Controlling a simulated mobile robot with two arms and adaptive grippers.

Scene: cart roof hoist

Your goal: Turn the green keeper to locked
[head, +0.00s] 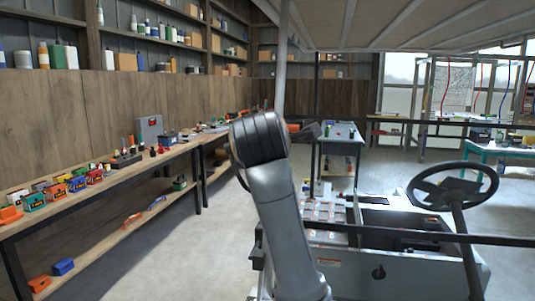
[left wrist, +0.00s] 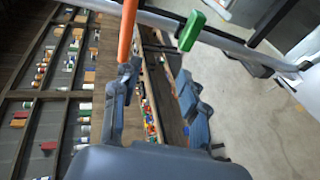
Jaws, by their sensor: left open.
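The green keeper (left wrist: 191,31) shows in the left wrist view, near the top, beside a pale metal bar (left wrist: 225,40). It sits beyond the fingertips and apart from them. I cannot pick it out in the head view. My left gripper (left wrist: 155,80) is open, with one finger on each side and nothing visible held between them. An orange bar (left wrist: 127,30) runs up from the left finger's tip; I cannot tell whether they touch. In the head view my left arm rises at the centre, and the gripper (head: 308,131) is mostly hidden behind its wrist. My right gripper is not in view.
The cart (head: 385,255) with its steering wheel (head: 452,186) stands at the right, under a roof (head: 400,22) on a post (head: 283,65). A dark rail (head: 420,237) crosses the cart. A workbench (head: 105,178) with several small items runs along the left wall. The floor between is clear.

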